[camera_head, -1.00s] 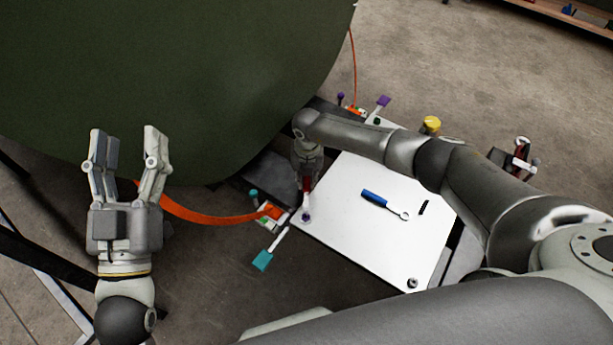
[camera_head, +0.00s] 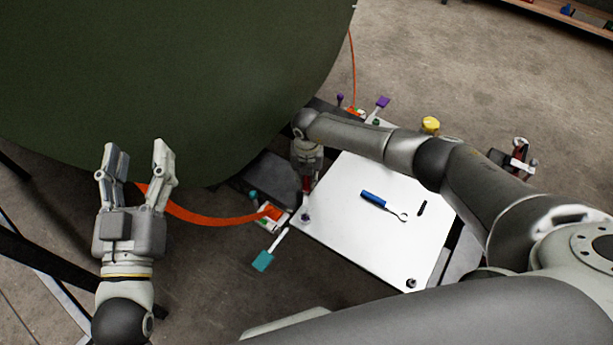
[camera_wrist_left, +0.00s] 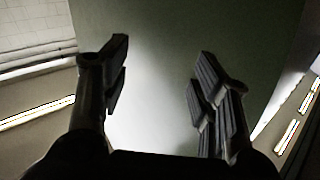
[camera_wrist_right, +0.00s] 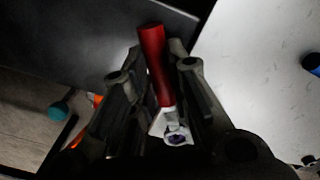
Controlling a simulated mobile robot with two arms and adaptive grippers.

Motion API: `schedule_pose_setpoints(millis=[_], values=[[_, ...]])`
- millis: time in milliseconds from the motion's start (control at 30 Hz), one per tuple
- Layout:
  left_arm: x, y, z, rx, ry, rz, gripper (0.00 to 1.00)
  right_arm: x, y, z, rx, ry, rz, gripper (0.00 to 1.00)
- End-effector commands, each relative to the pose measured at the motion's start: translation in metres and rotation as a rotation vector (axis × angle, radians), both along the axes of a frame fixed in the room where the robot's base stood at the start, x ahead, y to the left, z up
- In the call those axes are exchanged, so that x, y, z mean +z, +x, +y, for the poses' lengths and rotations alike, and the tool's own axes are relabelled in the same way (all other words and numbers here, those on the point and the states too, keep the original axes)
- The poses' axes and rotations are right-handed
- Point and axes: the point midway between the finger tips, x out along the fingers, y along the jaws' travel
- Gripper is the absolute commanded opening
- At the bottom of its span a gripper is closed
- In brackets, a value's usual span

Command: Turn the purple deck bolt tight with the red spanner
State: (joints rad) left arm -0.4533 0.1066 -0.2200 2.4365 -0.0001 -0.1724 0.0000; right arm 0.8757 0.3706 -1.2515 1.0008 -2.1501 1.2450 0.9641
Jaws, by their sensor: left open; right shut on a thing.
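My right gripper (camera_head: 306,172) is shut on the red spanner (camera_head: 307,185), low over the left edge of the white deck plate (camera_head: 345,245). In the right wrist view the red handle (camera_wrist_right: 153,60) lies between the fingers. The spanner's pale head points toward the bottom of that view, with the purple bolt (camera_wrist_right: 176,139) showing at its opening. In the head view the purple bolt (camera_head: 305,217) is at the plate's left corner. I cannot tell whether the head is seated on it. My left gripper (camera_head: 137,163) is open and empty, beside the green fuselage skin (camera_head: 150,80).
A blue spanner (camera_head: 374,197) lies on the plate with a small black piece (camera_head: 422,208). An orange strap (camera_head: 200,217) runs to a small block left of the plate, near a teal-ended tool (camera_head: 263,261). A yellow-topped item (camera_head: 430,125) stands behind.

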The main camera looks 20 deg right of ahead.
Motion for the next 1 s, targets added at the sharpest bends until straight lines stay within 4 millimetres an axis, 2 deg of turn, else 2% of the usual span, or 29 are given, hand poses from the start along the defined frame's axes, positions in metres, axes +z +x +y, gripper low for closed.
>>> schedule_pose_setpoints(millis=[1000], values=[[-0.051, 0.001, 0.006, 0.012, 0.07, 0.268, 0.56, 0.013, 0.0, 0.0, 0.0, 0.0, -0.001, 0.0]])
